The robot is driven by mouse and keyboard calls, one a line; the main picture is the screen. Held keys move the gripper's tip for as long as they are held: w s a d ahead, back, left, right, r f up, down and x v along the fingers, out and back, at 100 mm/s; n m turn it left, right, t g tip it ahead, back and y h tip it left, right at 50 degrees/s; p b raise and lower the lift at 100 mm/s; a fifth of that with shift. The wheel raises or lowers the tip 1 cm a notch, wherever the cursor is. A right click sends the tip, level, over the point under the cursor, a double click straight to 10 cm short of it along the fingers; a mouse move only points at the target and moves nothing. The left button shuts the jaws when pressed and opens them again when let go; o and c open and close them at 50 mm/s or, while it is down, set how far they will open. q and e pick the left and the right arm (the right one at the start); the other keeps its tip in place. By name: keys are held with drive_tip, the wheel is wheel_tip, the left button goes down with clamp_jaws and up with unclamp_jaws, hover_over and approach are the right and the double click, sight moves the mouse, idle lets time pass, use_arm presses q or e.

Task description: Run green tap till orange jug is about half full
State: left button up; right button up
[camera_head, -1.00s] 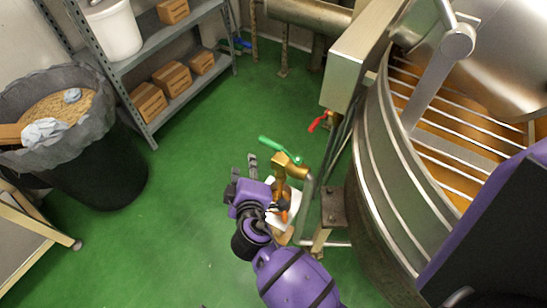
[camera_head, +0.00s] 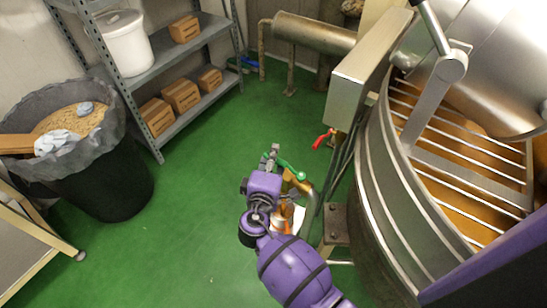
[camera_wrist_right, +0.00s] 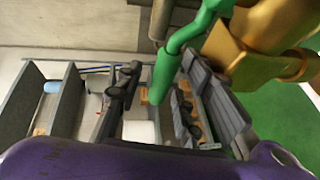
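The green tap's lever (camera_head: 291,168) sits on a brass valve (camera_head: 291,187) beside the kettle. My right gripper (camera_head: 270,157) is at the lever's free end. In the right wrist view the green lever (camera_wrist_right: 168,68) lies between the two spread fingers of my right gripper (camera_wrist_right: 160,105), nearer the right-hand finger. The fingers are open; I cannot tell whether one touches the lever. Below the valve, an orange patch, seemingly the orange jug (camera_head: 283,226), shows beside a white surface, mostly hidden by my arm. Its fill level cannot be seen. My left gripper is not in view.
The big steel kettle (camera_head: 375,190) with a grate stands close on the right. A red-handled tap (camera_head: 323,138) is just behind the green one. A shelf (camera_head: 185,58) with boxes and a black bin (camera_head: 115,180) stand left. Green floor between is clear.

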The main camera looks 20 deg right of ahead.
drive_tip(key=shift+c, duration=0.3)
clamp_jaws()
drive_tip(key=shift+d, duration=0.1)
